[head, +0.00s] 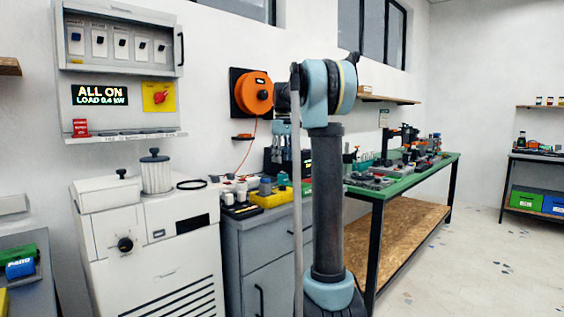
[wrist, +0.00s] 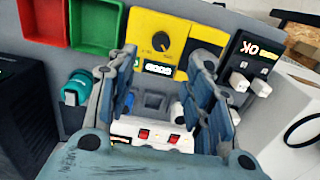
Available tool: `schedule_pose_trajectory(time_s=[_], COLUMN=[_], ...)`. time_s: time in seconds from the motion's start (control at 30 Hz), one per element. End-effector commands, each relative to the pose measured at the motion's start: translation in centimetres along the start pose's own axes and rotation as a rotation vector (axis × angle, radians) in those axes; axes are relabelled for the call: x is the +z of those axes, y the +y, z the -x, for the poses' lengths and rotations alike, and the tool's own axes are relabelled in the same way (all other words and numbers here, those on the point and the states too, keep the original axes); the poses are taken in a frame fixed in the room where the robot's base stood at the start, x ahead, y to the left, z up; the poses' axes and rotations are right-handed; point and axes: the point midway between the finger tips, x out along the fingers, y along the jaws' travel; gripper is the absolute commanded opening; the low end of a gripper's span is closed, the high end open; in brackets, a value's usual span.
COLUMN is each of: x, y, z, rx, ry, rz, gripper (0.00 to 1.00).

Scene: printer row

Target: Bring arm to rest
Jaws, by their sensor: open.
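My arm stands upright in the middle of the head view, bent at a blue joint near the top. My gripper (wrist: 161,98) shows in the wrist view with its two blue-grey fingers spread apart and nothing held between them. It points down over the grey cabinet (head: 262,236). Below and between the fingers is a white unit with two red switches (wrist: 160,138). In the head view the gripper is small and partly covered by my arm and a thin grey upright bar.
A yellow unit with a black knob (wrist: 160,42) and a black device reading OK (wrist: 240,70) stand close by the fingers. Red (wrist: 42,22) and green (wrist: 97,27) bins are at upper left. A white machine (head: 150,245) stands left, a green-topped bench (head: 385,190) right. Floor at far right is open.

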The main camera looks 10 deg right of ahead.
Motion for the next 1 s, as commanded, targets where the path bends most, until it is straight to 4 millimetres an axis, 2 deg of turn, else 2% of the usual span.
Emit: schedule_pose_trajectory(time_s=[0.2, 0.37, 0.67, 1.0], x=[0.3, 2.3, 9.2, 17.1], y=[-0.2, -1.7, -6.7, -12.5], z=[-0.1, -0.5, -3.0, -8.0], rx=[0.001, 0.006, 0.025, 0.043], ry=[0.001, 0.008, 0.038, 0.076], rz=[-0.004, -0.034, -0.144, -0.272], gripper=[0.47, 0.47, 0.47, 0.47])
